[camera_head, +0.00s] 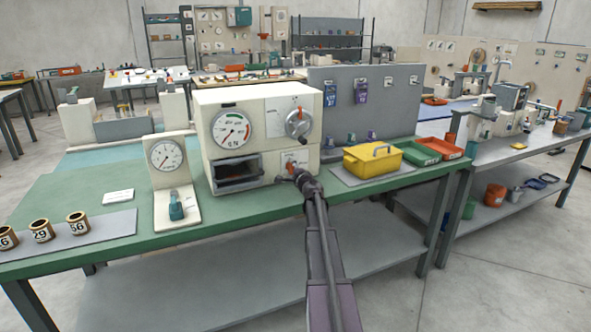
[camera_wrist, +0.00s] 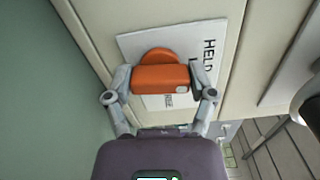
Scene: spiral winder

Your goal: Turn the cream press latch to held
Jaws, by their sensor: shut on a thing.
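The cream press (camera_head: 258,112) stands on the green bench, with a round dial, a red-marked knob and a dark open slot on its front. Its latch is an orange handle (camera_wrist: 160,78) on a round orange hub, over a white label plate (camera_wrist: 207,38) that reads HELD at one end and has a second, partly covered word. My gripper (camera_wrist: 162,85) is shut on the orange handle, with a finger at each end.
A gauge stand with a teal lever (camera_head: 176,206) is left of the press. A yellow box (camera_head: 372,160) and green and red trays (camera_head: 440,147) are to the right. Numbered cups (camera_head: 42,230) stand at the left end.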

